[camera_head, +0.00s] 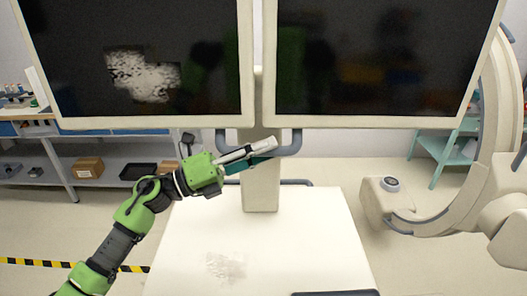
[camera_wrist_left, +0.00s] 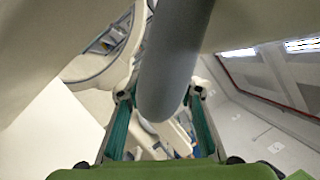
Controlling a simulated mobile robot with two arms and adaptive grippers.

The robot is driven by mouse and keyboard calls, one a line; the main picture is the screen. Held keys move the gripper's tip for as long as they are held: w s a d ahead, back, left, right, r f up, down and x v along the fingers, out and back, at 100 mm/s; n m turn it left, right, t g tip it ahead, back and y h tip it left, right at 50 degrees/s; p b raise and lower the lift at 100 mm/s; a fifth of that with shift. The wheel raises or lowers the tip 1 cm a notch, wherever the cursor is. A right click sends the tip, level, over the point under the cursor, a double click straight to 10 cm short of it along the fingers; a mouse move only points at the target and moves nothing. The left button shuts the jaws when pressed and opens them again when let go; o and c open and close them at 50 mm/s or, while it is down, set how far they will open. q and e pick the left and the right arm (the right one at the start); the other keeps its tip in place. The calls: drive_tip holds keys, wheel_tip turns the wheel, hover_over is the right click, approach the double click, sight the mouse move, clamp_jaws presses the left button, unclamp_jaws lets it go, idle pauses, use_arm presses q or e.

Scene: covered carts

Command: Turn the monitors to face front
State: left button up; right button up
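Two dark-screened monitors with pale frames hang side by side, the left monitor (camera_head: 140,60) and the right monitor (camera_head: 375,60). Both screens show broadly toward the head camera. Grey-blue handles show below them: the left handle (camera_head: 222,137) and the right handle (camera_head: 296,143). My left gripper (camera_head: 268,149) is under the left monitor's inner lower corner, in front of the pale column. In the left wrist view, a grey handle bar (camera_wrist_left: 172,65) stands between the two teal fingers, which are spread apart; contact is unclear. My right gripper is not in view.
The pale cart top (camera_head: 300,235) below is mostly clear, with a dark flat item (camera_head: 335,293) at its front edge. A large pale C-shaped arm (camera_head: 490,190) stands at right. Shelves with a cardboard box (camera_head: 88,167) are behind at left.

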use_arm(q)
drive_tip(key=v, duration=1.2)
